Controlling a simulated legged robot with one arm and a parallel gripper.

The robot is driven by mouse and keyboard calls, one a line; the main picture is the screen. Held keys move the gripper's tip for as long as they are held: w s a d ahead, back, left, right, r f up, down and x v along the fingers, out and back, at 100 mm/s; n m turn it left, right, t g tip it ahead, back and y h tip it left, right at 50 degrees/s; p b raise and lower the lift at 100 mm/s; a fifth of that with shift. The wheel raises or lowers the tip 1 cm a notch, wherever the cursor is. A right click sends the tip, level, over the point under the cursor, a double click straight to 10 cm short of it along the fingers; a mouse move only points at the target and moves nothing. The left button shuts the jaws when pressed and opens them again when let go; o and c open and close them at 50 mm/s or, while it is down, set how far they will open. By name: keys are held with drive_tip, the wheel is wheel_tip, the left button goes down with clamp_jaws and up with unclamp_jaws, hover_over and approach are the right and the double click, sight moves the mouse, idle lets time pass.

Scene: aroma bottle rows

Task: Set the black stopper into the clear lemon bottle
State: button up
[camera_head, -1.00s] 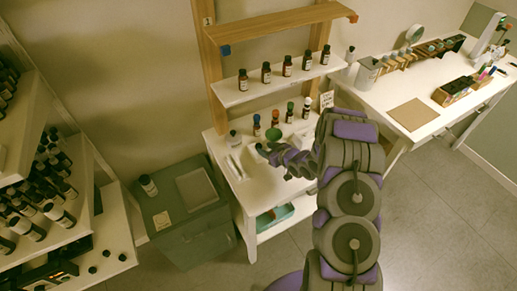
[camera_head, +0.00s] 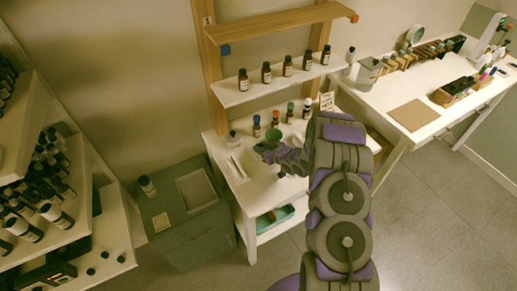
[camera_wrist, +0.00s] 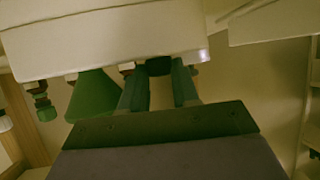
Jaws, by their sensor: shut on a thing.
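My gripper (camera_wrist: 158,88) shows in the wrist view with its two green fingers shut on a small dark piece, which looks like the black stopper (camera_wrist: 158,66). In the head view my gripper (camera_head: 262,150) is over the white worktable, close to the green funnel. A clear, squat bottle (camera_head: 233,139) stands on the left of the worktable, left of my gripper and apart from it. Its label is too small to read, so I cannot tell for sure that it is the lemon bottle. The held piece is hidden in the head view.
A green funnel (camera_head: 274,135) stands near my gripper; it also shows in the wrist view (camera_wrist: 94,97). Small bottles with coloured caps (camera_head: 289,113) stand behind. A shelf (camera_head: 278,83) with several dark bottles is above. A grey-green cabinet (camera_head: 192,222) is at lower left.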

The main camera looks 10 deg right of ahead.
drive_tip(key=shift+r, duration=0.45)
drive_tip(key=r, duration=0.1)
drive_tip(key=r+p, duration=0.1)
drive_tip(key=shift+s+d+r, duration=0.1)
drive_tip(key=shift+s+r, duration=0.2)
drive_tip(key=shift+r, duration=0.1)
drive_tip(key=s+d+r+p, duration=0.1)
drive_tip(key=s, duration=1.3)
drive_tip(key=w+d+r+m+h+b, duration=0.1)
drive_tip(key=w+d+r+m+h, duration=0.1)
drive_tip(key=d, duration=0.7)
drive_tip(key=w+d+r+m+t+h, duration=0.1)
drive_tip(key=w+d+r+h, duration=0.1)
drive_tip(key=d, duration=0.7)
drive_tip(key=w+d+r+m+h+b, duration=0.1)
drive_tip(key=w+d+r+m+h, duration=0.1)
drive_tip(key=d, duration=0.7)
drive_tip(key=shift+w+d+r+m+t+b, duration=0.2)
drive_tip(key=shift+w+r+m+t+b, duration=0.2)
drive_tip(key=shift+r, duration=0.5)
drive_tip(key=shift+p, duration=0.5)
